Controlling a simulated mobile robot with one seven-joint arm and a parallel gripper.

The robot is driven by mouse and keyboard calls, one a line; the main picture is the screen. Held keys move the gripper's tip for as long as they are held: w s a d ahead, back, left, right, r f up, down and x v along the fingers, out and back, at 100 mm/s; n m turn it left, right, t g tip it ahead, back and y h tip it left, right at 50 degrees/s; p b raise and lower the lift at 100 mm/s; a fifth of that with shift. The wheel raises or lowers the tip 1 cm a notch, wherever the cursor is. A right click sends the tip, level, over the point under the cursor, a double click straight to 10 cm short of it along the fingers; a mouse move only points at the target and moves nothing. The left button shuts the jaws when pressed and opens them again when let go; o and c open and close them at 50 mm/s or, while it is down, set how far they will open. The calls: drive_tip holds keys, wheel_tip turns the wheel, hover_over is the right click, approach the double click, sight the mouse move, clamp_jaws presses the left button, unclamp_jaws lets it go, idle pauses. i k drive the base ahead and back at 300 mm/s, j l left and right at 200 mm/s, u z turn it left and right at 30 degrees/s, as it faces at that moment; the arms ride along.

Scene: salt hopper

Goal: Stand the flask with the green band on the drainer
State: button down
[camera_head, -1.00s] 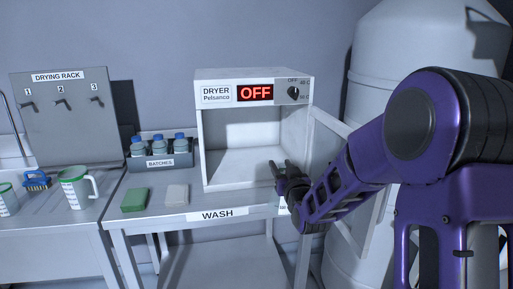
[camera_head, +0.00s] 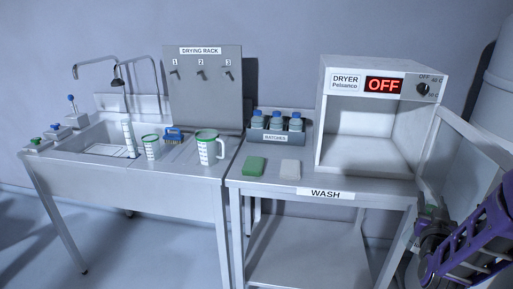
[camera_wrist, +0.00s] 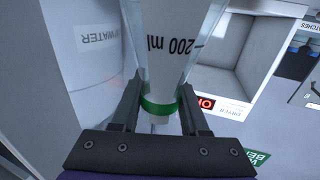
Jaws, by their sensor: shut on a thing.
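My gripper (camera_wrist: 160,108) is shut on a clear flask (camera_wrist: 170,55) with a green band (camera_wrist: 160,106) and "200 ml" marking. The jaws grip it around the band. In the head view my gripper (camera_head: 430,215) is at the lower right, in front of the dryer bench; the flask is hard to make out there.
The dryer (camera_head: 338,110) stands open, reading OFF. A green sponge (camera_head: 254,166), a white block (camera_head: 290,170) and a bottle rack (camera_head: 276,137) are on the wash bench. A drying rack (camera_head: 203,95) with pegs stands behind.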

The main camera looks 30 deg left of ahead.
sight(182, 159)
drive_tip(key=j+z, duration=0.1)
drive_tip(key=j, duration=0.35)
drive_tip(key=k+j+z, duration=0.15)
drive_tip(key=j, duration=0.3)
drive_tip(key=j+z, duration=0.1)
drive_tip(key=j, duration=0.35)
drive_tip(key=k+j+z, duration=0.15)
drive_tip(key=j, duration=0.25)
drive_tip(key=k+j+z, duration=0.1)
drive_tip(key=j, duration=0.35)
drive_tip(key=k+j+z, duration=0.15)
drive_tip(key=j, duration=0.25)
drive_tip(key=k+j+z, duration=0.1)
drive_tip(key=j, duration=0.3)
drive_tip(key=k+j+z, duration=0.1)
drive_tip(key=j, duration=0.6)
drive_tip(key=k+j+z, duration=0.15)
drive_tip(key=j, duration=0.2)
drive_tip(key=i+j, duration=0.15)
drive_tip(key=j, duration=0.2)
